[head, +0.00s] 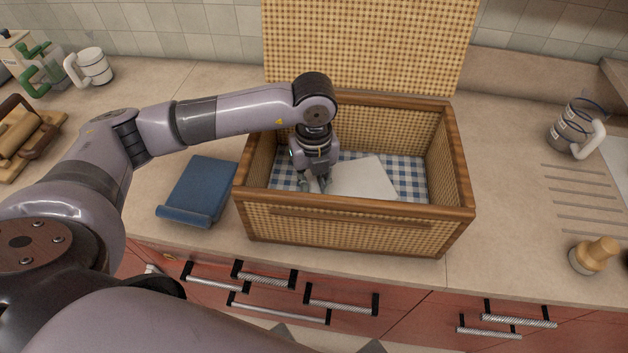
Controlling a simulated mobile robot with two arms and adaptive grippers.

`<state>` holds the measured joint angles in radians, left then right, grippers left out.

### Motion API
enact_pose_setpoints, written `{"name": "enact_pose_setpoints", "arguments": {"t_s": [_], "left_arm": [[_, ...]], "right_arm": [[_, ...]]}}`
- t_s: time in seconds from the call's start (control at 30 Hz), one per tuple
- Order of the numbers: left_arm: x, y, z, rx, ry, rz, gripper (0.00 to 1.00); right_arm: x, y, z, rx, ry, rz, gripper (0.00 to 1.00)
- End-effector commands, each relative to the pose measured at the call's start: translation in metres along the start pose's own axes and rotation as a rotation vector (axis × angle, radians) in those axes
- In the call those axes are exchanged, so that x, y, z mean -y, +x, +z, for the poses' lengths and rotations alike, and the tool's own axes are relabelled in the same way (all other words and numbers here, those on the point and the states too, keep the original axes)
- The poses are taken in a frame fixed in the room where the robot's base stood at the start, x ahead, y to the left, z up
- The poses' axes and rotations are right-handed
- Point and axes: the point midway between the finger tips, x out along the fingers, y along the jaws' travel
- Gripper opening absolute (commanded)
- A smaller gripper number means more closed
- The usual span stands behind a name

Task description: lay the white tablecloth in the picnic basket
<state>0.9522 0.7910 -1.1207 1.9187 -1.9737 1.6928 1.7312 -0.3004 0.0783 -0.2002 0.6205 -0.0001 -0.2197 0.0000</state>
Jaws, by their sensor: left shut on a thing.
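The picnic basket (355,222) is a wicker box with a wooden rim, standing open on the counter with its lid raised at the back. Its floor has a blue and white checked lining. The white tablecloth (365,178) is a flat folded piece inside the basket, over the lining. My left gripper (318,184) reaches down inside the basket and is shut on the tablecloth at its left end. The fingertips are small and partly hidden, so the exact grip is hard to see. My right gripper is not in view.
A folded blue cloth (200,188) lies left of the basket. A glass jug (577,125) and a wooden-handled tool (594,256) are at right. Counter beside the basket's right is clear.

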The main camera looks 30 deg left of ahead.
Motion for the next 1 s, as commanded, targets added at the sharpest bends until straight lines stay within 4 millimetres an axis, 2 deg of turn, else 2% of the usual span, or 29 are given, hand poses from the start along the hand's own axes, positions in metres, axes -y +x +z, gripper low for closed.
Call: {"name": "enact_pose_setpoints", "arguments": {"t_s": [0.27,0.3,0.6,0.87,1.0], "left_arm": [[0.0005,0.0069,-0.0001,0.001,0.002,-0.002,0.00],[0.0002,0.0073,-0.0003,0.000,0.002,-0.001,0.23],[0.0003,0.0069,-0.0002,0.000,0.002,-0.001,0.41],[0.0004,0.0064,-0.0001,0.001,0.001,-0.001,0.41],[0.0013,-0.0018,0.0007,0.003,0.001,-0.004,0.41]], "right_arm": [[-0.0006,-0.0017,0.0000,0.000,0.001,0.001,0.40],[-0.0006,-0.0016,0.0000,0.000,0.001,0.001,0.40],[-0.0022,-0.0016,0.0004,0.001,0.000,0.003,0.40],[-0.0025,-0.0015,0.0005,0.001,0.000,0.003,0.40],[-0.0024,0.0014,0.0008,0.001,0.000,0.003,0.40]]}}
